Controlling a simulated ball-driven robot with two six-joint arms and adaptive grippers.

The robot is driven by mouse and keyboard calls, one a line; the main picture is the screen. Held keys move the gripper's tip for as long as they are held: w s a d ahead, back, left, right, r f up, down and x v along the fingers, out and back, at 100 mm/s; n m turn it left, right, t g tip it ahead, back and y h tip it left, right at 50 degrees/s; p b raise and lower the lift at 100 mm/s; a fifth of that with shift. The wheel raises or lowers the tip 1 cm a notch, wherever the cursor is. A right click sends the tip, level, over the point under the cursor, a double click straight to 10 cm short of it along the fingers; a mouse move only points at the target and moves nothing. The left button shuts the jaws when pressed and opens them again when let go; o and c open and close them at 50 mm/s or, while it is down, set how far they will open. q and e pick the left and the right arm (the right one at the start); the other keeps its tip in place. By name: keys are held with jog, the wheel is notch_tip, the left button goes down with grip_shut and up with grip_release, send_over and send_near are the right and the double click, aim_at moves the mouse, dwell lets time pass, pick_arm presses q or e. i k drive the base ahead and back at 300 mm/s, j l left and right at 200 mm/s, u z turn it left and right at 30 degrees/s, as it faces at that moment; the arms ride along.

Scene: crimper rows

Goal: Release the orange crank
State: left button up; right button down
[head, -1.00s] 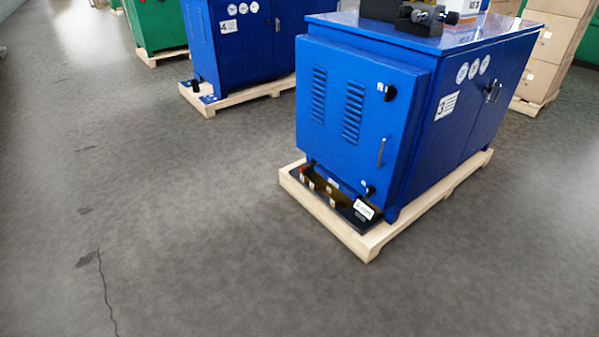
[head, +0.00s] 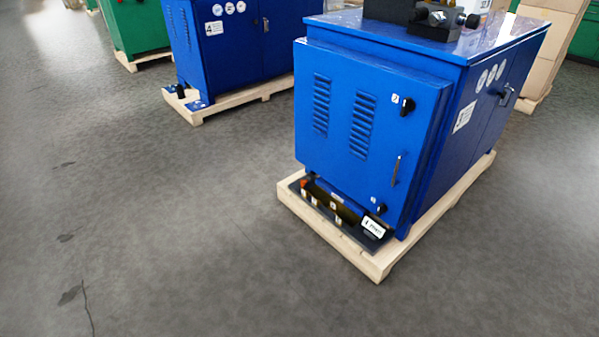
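A small orange part (head: 304,183) shows at the left end of the black base plate (head: 352,229), low at the front of the blue cabinet (head: 350,150). It is too small to tell whether it is the orange crank. No other orange part that could be a crank shows in the head view. Neither of my grippers is in view.
The blue cabinet stands on a wooden pallet (head: 378,268) that juts out in front. Another blue cabinet (head: 228,45) on a pallet and a green one (head: 137,27) stand behind to the left. Cardboard boxes (head: 545,50) are at the back right. Grey floor (head: 170,230) is clear at left and front.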

aim_at(302, 182)
jog(key=i+j, duration=0.5)
jog(key=i, duration=0.15)
jog(key=i+j, duration=0.5)
jog(key=i, duration=0.15)
jog(key=i+j, duration=0.5)
jog(key=i, duration=0.2)
jog(key=l+z, duration=0.05)
